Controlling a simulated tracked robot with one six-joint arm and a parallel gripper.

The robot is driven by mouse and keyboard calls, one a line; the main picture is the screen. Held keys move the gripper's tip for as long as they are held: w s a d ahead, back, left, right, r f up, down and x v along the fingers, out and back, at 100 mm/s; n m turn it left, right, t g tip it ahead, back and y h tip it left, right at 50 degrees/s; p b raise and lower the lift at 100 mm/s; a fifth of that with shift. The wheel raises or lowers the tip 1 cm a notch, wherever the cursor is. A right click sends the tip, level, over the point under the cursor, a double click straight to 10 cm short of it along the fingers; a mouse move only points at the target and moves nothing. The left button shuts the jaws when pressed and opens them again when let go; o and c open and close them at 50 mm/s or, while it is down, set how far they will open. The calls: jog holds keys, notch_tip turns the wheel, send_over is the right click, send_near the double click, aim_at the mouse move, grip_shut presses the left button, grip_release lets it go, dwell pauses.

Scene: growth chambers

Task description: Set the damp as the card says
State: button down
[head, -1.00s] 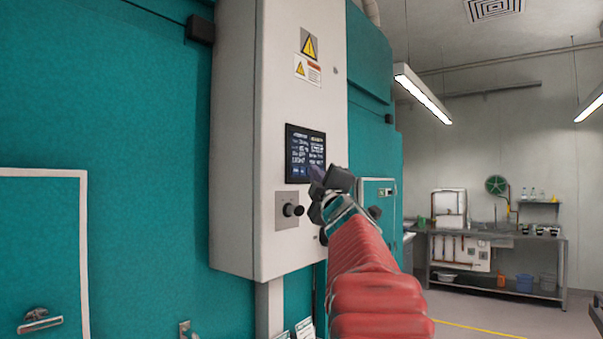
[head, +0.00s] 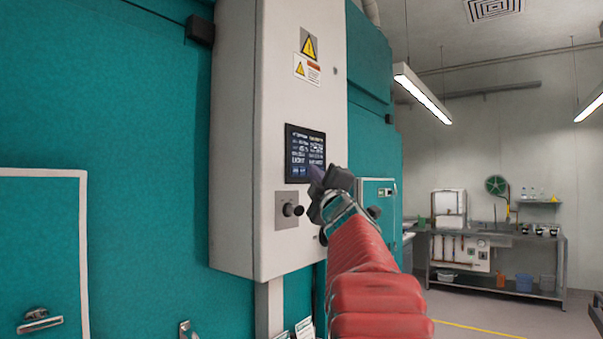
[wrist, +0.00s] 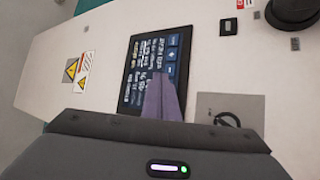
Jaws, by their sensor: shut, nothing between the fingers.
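A dark touch screen (head: 304,152) with lines of white text and small blue buttons is set in the front of a tall pale control cabinet (head: 272,90). The text is too small to read surely; one larger line looks like "LIGHT". In the wrist view the screen (wrist: 140,70) appears turned on its side. My gripper (head: 318,176) is shut and empty, its fingertips at the screen's lower right. In the wrist view the purple-grey fingers (wrist: 163,98) overlap the screen's lower edge near the blue buttons; I cannot tell whether they touch. No damp card is legible.
A black knob (head: 288,210) on a grey plate sits below the screen. Warning labels (head: 308,66) are above it. White cards (head: 304,327) show at the bottom edge. A steel workbench (head: 500,240) stands far right; open floor lies before it.

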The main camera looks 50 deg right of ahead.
jog(key=shift+w, duration=0.15)
jog(key=shift+w, duration=0.25)
jog(key=shift+w, duration=0.3)
dwell(0.7)
dwell(0.4)
jog(key=shift+s, duration=0.75)
jog(key=s, duration=0.5)
jog(key=shift+d, duration=0.2)
dwell(1.2)
